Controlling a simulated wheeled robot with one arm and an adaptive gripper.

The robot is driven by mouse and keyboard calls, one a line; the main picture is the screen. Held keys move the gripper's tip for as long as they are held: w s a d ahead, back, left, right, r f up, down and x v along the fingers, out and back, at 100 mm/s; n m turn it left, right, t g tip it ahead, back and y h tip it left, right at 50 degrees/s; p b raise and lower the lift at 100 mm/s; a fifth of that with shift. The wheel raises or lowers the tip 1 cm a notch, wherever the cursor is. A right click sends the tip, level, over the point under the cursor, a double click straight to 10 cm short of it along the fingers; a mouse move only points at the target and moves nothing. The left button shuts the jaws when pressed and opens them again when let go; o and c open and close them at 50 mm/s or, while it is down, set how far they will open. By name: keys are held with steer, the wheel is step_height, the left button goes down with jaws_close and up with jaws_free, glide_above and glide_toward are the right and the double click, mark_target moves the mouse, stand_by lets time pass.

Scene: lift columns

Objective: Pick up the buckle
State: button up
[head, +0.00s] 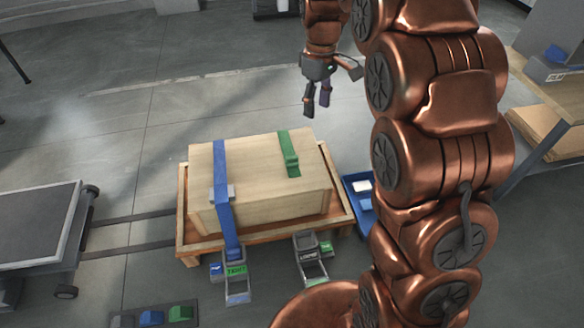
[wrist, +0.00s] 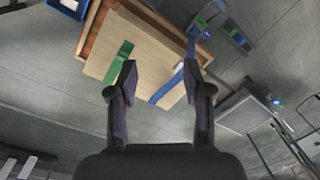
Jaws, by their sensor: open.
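A pale wooden box (head: 258,185) sits on a low wooden pallet (head: 190,245). A blue strap (head: 220,165) runs over its left part, with a small grey buckle-like piece (head: 222,192) on it near the box's front edge. A short green strap (head: 288,150) lies over the right part of the lid. My gripper (head: 316,103) is open and empty, above and behind the box, apart from it. In the wrist view its fingers (wrist: 160,78) are spread, with the green strap (wrist: 118,62) and blue strap (wrist: 168,84) beyond; the buckle-like piece is not clear there.
Two grey metal frames with coloured labels (head: 237,285) (head: 311,262) stand at the pallet's front. A blue bin (head: 360,200) is right of it. A flat grey cart (head: 38,228) is at left, small blocks (head: 152,318) at lower left, a shelf (head: 545,120) at right. Floor behind the box is clear.

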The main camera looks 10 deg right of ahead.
steer(key=w+f+n+b, duration=0.2)
steer(key=w+f+b, duration=0.1)
steer(key=w+f, duration=0.35)
steer(key=n+t+y+b, duration=0.1)
steer(key=n+b, duration=0.7)
steer(key=b, duration=0.6)
glide_above(292, 157)
steer(key=f, duration=3.3)
steer(key=shift+d, duration=0.35)
steer(key=shift+w+f, duration=0.1)
steer(key=shift+f, duration=0.35)
steer(key=shift+a+f+b, duration=0.25)
steer(key=shift+f+b, duration=0.35)
steer(key=shift+f, duration=1.35)
steer(key=shift+a+f+b, duration=0.2)
steer(key=shift+f+b, duration=0.35)
steer(key=shift+f, duration=1.35)
jaws_close()
